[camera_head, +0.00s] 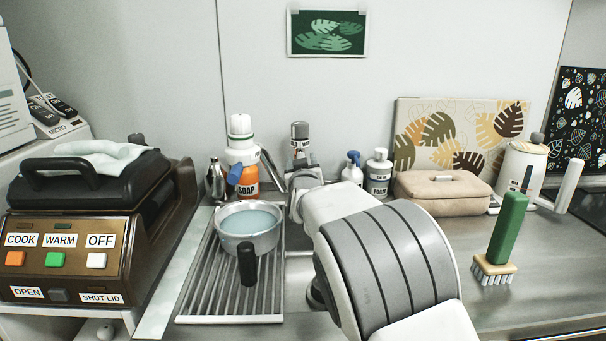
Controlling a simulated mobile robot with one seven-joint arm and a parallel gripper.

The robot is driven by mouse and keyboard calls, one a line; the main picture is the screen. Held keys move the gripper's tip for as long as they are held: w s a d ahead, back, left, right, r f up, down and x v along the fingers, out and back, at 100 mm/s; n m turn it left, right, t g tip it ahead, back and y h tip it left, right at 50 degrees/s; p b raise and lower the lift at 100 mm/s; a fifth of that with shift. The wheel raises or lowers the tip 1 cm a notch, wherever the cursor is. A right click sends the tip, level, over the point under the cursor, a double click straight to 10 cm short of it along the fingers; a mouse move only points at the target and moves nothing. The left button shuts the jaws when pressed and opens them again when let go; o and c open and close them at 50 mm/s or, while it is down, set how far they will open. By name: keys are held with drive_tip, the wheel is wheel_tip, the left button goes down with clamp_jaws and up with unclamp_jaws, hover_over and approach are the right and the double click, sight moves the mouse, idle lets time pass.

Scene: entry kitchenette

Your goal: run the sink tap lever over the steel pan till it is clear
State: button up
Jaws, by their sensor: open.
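The steel pan (268,240) stands upright on the ribbed draining board, its black handle (247,266) toward me. It holds cloudy pale-blue liquid. A curved grey metal part (271,168), which looks like the tap, rises behind the pan. A blue-tipped piece (235,173) shows to its left; I cannot tell if this is the lever. My gripper (298,187) is open at the far end of my arm, just right of the pan and close to the tap. My arm hides much of it and of the sink, so I cannot tell whether it touches the tap.
A soap bottle (245,180) and pump bottles (378,172) stand along the wall. A brown cooker (65,255) is at left. The counter around the brush is clear.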

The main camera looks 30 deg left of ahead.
drive_tip(key=p+v, duration=0.2)
drive_tip(key=v, duration=1.5)
drive_tip(key=s+d+r+m+g+h, duration=0.1)
drive_tip(key=d+m+g+h, duration=0.1)
drive_tip(key=d, duration=0.9)
drive_tip(key=d+r+m+g+h, duration=0.1)
drive_tip(key=d+g+h, duration=0.1)
drive_tip(key=d, duration=0.9)
drive_tip(key=s+d+f+m+g+h, duration=0.2)
drive_tip(key=s+d+f+m+g, duration=0.1)
drive_tip(key=s+d, duration=0.7)
drive_tip(key=s+d+f+m+g+h, duration=0.2)
drive_tip(key=s+d+h, duration=0.1)
drive_tip(key=s+d, duration=0.75)
wheel_tip(320, 180, up, 20)
drive_tip(key=s+p, duration=0.1)
drive_tip(key=p, duration=1.9)
drive_tip(key=shift+s+d+g, duration=0.4)
